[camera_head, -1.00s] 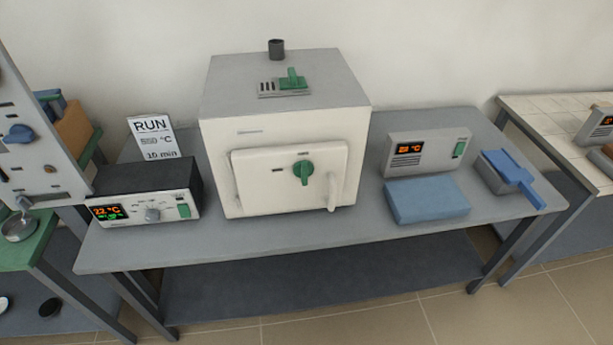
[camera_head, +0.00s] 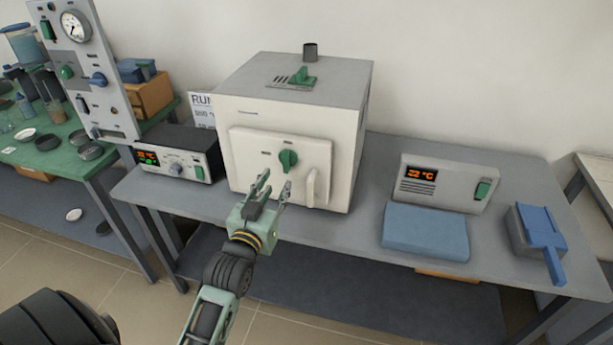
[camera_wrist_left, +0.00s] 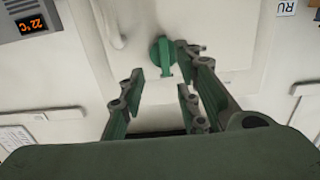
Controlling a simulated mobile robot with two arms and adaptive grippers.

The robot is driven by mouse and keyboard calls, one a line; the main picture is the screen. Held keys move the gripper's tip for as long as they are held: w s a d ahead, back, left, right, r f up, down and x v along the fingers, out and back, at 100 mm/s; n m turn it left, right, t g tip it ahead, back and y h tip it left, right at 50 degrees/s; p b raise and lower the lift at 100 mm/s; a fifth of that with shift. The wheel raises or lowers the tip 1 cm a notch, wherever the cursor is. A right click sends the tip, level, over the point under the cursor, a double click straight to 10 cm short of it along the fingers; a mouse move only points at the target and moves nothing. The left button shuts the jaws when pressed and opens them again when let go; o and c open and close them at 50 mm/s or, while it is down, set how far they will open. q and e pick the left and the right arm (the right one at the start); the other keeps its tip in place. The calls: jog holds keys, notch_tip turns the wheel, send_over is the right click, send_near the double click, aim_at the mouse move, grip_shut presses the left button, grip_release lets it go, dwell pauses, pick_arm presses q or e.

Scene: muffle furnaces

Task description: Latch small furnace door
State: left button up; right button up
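The small white furnace (camera_head: 345,130) stands on the grey bench, with its cream door (camera_head: 250,150) lying against the front. A green latch knob (camera_head: 288,160) sits on the door, its grip roughly upright. A pale handle (camera_head: 311,188) is at the door's right. My left gripper (camera_head: 277,181) is open and empty, in front of the door and just below the knob. In the left wrist view the green knob (camera_wrist_left: 162,57) shows just beyond the open left fingers (camera_wrist_left: 160,60), apart from them as far as I can tell. My right gripper is not in view.
A dark control box (camera_head: 178,152) stands left of the furnace. To the right are a grey display unit (camera_head: 449,181), a blue block (camera_head: 426,232) and a blue-handled tray (camera_head: 538,240). A green lever (camera_head: 303,76) and a chimney (camera_head: 310,51) are on the furnace top.

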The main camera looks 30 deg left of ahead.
aim_at(285, 162)
pick_arm(q)
jog(key=w, duration=0.1)
jog(key=w+a, duration=0.1)
jog(key=w+a+r+p, duration=0.1)
jog(key=shift+w, duration=0.3)
jog(key=x, duration=0.2)
jog(key=shift+w, duration=0.9)
jog(key=shift+f, duration=0.1)
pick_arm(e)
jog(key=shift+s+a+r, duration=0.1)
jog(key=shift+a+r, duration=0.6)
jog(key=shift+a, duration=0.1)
pick_arm(q)
jog(key=shift+c, duration=0.5)
jog(key=c, duration=0.6)
grip_shut()
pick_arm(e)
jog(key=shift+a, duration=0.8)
